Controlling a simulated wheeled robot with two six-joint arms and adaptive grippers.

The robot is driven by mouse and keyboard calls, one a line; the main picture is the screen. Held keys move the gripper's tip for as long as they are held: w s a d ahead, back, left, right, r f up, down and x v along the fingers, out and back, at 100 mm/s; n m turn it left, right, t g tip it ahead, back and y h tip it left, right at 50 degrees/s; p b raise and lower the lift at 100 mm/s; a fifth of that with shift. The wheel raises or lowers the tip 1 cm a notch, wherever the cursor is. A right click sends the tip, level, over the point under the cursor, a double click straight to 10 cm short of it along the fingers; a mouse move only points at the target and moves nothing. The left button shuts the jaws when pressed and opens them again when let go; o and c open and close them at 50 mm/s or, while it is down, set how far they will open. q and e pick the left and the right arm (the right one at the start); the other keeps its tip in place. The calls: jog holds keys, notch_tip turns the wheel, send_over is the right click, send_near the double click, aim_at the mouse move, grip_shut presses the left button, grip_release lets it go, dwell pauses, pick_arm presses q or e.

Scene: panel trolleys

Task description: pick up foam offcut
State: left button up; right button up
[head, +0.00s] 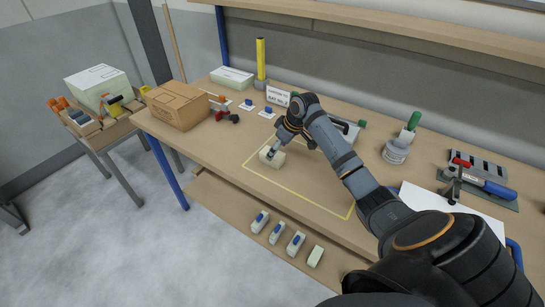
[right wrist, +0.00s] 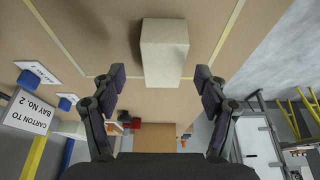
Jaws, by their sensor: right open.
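The foam offcut, a pale cream block (head: 272,158), lies on the workbench inside a yellow outlined rectangle, near its left corner. It also shows in the right wrist view (right wrist: 164,52), upper middle. My right gripper (head: 290,149) is over the bench at the block, one finger overlapping it in the head view. In the right wrist view the right gripper (right wrist: 160,74) has its fingers spread wide, one each side of the block's near end, with gaps on both sides. Nothing is held. My left gripper is not in view.
A cardboard carton (head: 177,104), a yellow post (head: 260,60) and a white sign (head: 278,97) stand further left and back. A grey tool (head: 397,149) with a green handle stands to the right. Several pale blocks lie on the lower shelf (head: 225,200). Bench inside the outline is otherwise clear.

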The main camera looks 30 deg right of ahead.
jog(key=x, duration=0.4)
jog(key=shift+w+a+r, duration=0.1)
jog(key=shift+a, duration=0.2)
jog(key=shift+d, duration=0.1)
jog(key=shift+c, duration=1.3)
jog(key=c, duration=0.5)
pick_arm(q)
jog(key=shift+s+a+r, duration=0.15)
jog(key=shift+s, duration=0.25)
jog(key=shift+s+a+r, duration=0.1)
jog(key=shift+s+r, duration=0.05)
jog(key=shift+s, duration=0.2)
pick_arm(e)
jog(key=shift+c, duration=0.2)
